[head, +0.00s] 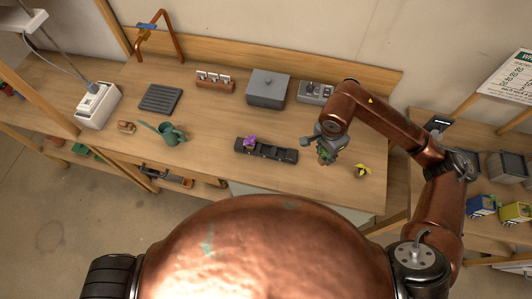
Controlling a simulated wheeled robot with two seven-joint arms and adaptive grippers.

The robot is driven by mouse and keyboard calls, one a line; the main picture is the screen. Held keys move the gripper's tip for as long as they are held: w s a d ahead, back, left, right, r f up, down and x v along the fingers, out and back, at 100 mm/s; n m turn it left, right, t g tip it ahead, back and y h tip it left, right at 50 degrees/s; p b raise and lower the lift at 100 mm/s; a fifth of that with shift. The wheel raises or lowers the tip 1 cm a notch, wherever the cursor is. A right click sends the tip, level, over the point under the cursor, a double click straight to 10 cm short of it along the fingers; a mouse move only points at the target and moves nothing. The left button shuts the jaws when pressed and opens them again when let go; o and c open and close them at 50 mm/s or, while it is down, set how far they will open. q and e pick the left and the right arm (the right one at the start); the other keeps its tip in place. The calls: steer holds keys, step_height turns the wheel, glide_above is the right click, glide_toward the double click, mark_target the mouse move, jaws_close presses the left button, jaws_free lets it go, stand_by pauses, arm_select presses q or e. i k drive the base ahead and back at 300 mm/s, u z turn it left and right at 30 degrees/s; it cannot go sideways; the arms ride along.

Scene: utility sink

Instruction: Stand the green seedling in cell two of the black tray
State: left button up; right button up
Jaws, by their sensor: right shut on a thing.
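The black tray (276,154) lies on the wooden bench near its front middle. A purple plant (249,142) stands in its left part, and the cells to the right of it look empty. My right gripper (325,152) points down to the right of the tray. It is shut on the green seedling (325,157), which shows small and partly hidden under the fingers. I cannot tell whether the seedling touches the bench. A yellow plant (361,170) stands apart, to the right of the gripper. My left gripper is not in view.
A green watering can (172,134) and a small brush-like item (126,127) stand to the left. A grey box (267,88), a control panel (315,92), a rack of white labels (214,81) and a dark ribbed tray (160,98) line the back. The bench between watering can and tray is clear.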

mark_target(266, 152)
steer(key=k, duration=1.3)
steer(key=u, duration=0.65)
steer(key=i, duration=0.65)
steer(key=u, duration=0.6)
steer(key=i, duration=0.7)
steer(key=z, duration=0.7)
steer(key=i, duration=0.6)
steer(key=z, duration=0.55)
